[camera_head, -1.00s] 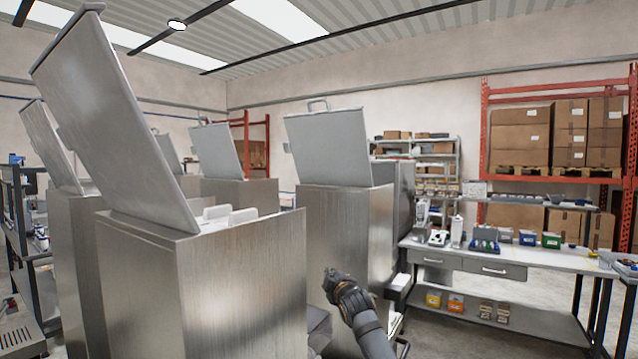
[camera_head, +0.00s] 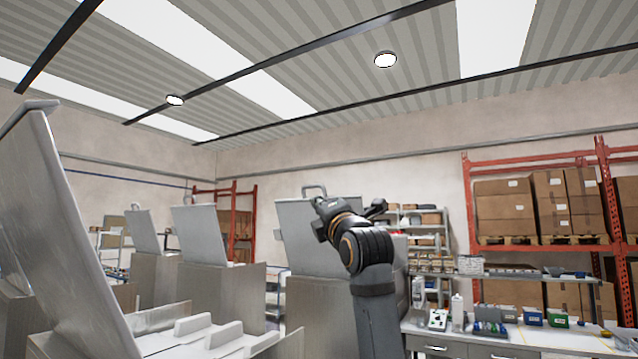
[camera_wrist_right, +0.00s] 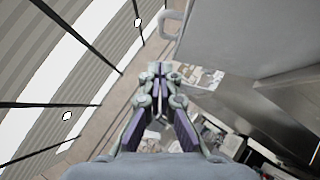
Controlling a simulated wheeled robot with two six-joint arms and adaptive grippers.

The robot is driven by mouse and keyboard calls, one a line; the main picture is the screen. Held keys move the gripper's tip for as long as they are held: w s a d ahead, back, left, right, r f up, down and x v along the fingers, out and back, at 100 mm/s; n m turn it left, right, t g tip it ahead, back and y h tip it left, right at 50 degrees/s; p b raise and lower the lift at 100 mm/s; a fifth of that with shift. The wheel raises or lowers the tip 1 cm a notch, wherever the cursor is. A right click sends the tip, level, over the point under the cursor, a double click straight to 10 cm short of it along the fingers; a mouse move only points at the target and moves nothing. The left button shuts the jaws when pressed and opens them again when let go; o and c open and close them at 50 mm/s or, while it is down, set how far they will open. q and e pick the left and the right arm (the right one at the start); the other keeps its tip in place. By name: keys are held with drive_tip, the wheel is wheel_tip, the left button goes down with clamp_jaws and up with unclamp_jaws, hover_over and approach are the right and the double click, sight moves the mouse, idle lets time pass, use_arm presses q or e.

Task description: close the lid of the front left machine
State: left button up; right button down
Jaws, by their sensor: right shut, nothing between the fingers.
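The nearest machine (camera_head: 215,345) stands at the lower left in the head view. Its large grey lid (camera_head: 60,250) is open and tilted up at the left edge, with a handle at its top. White blocks show inside the open top. My right gripper (camera_head: 328,218) is raised to the right of this lid, apart from it, and in front of a farther machine's open lid (camera_head: 294,240). In the wrist view the right gripper (camera_wrist_right: 157,70) has its fingers together and empty. A grey lid with a handle (camera_wrist_right: 235,35) shows beyond it. My left gripper is out of view.
More machines with raised lids stand behind, including one lid (camera_head: 198,232) left of centre. A workbench (camera_head: 500,345) with small items and red shelving (camera_head: 465,200) with boxes are at the right. Open air lies between my right gripper and the nearest lid.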

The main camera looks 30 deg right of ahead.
sight(314, 187)
drive_tip(key=w+d+r+p, duration=0.1)
drive_tip(key=w, duration=0.1)
drive_tip(key=w+d+r+p, duration=0.1)
drive_tip(key=w+p, duration=0.1)
drive_tip(key=w+d+r+p, duration=0.1)
drive_tip(key=w+r+p, duration=0.1)
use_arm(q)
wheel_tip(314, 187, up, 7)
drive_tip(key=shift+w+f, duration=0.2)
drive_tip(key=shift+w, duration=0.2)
use_arm(e)
drive_tip(key=shift+w+d, duration=0.1)
drive_tip(key=shift+d, duration=0.35)
drive_tip(key=shift+w+a, duration=0.1)
